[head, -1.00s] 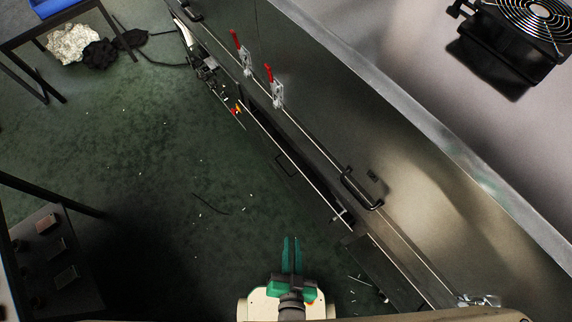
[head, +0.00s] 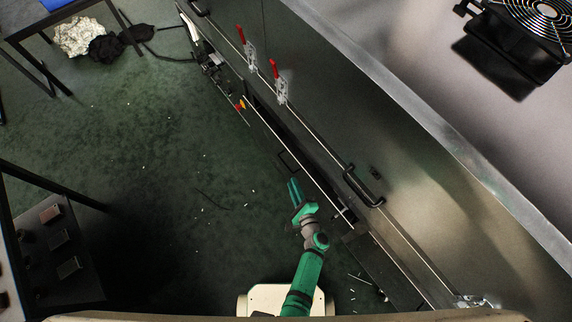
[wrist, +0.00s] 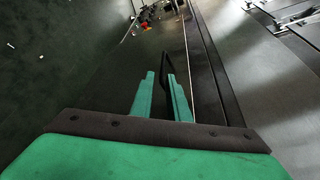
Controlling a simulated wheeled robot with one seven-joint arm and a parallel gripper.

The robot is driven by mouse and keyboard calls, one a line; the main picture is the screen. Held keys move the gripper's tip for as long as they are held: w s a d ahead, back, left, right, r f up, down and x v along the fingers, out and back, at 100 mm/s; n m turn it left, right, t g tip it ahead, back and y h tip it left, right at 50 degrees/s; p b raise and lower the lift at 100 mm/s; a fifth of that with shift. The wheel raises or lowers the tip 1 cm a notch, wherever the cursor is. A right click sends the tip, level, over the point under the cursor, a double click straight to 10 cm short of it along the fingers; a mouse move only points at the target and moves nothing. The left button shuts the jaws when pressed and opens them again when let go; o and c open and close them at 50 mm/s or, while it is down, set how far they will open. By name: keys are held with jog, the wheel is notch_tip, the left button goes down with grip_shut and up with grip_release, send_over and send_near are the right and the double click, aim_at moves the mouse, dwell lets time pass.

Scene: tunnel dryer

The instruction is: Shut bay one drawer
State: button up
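The dark drawer with a pale top edge (head: 318,178) runs along the base of the metal dryer in the head view. A dark gap lies behind that edge, so the drawer looks partly out. Its black bar handle (head: 287,163) is on the floor-facing side; in the wrist view the handle (wrist: 190,62) stands just beyond the fingers. My gripper (head: 293,182) is teal, just below the handle in the head view. Whether a finger touches the handle I cannot tell.
A black handle (head: 362,187) and two red-handled clamps (head: 280,85) sit on the dryer's side. A dark rack (head: 55,235) stands at the left. The green floor (head: 150,150) between is mostly clear, with small scraps. A fan (head: 535,25) is at top right.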

aim_at(286, 165)
jog(key=x, duration=1)
jog(key=shift+w+d+r, duration=0.15)
jog(key=shift+d+r, duration=0.1)
jog(key=shift+w+a+f, duration=0.1)
jog(key=shift+w+a, duration=0.1)
jog(key=shift+w, duration=0.2)
grip_shut()
jog(key=shift+f, duration=0.1)
dwell(0.7)
